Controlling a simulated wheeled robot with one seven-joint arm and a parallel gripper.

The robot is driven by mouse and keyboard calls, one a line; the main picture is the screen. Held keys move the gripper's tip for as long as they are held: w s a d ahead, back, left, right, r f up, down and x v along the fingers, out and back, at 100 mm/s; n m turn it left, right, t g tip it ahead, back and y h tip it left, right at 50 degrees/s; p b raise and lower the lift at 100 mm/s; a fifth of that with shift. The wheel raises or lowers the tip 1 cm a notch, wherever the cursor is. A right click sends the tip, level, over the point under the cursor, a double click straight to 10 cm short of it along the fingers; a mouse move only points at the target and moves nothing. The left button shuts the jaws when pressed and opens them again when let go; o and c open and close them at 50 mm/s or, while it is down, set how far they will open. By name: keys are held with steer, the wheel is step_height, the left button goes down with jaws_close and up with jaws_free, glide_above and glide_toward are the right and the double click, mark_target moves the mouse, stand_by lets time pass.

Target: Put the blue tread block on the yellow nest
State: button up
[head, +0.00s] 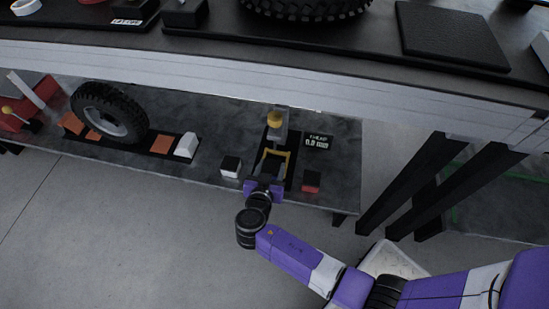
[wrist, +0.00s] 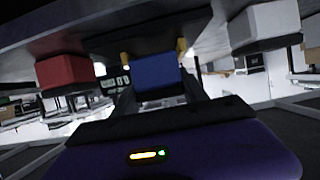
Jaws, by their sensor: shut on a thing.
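The blue tread block (wrist: 157,72) sits between my gripper's fingers in the wrist view. My gripper (wrist: 158,88) is shut on it. Two yellow posts of the nest (wrist: 182,46) stand on either side of the block, close to its far end. In the head view the yellow nest (head: 283,153) is on the lower shelf, and my gripper (head: 267,178) reaches in at its front edge. The blue block is not clearly visible there, hidden by the gripper. I cannot tell whether the block touches the nest's floor.
A red-fronted block (head: 311,182) lies right of the nest and a white block (head: 231,167) left. Behind the nest stands a grey device with a yellow knob (head: 275,119), beside a small display (head: 317,142). A tyre (head: 110,112) stands farther left. The upper tabletop edge (head: 300,75) overhangs the shelf.

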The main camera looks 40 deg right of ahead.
mark_target(270, 171)
steer(key=shift+w+d, duration=0.5)
steer(key=shift+d, duration=0.25)
steer(key=b+x, duration=0.1)
steer(key=x, duration=0.2)
steer(key=shift+w+d+b, duration=0.15)
steer(key=shift+d+b, duration=0.2)
steer(key=shift+d, duration=0.05)
steer(key=shift+a+f, duration=0.1)
steer(key=shift+f, duration=0.1)
steer(key=shift+f+b, duration=0.4)
steer(key=shift+b, duration=0.15)
steer(key=o, duration=1.5)
steer(key=shift+f, duration=0.15)
steer(key=shift+c, duration=0.2)
steer(key=shift+r+p, duration=0.55)
steer(key=shift+p, duration=0.2)
steer(key=p+v, duration=0.3)
steer(key=v, duration=0.9)
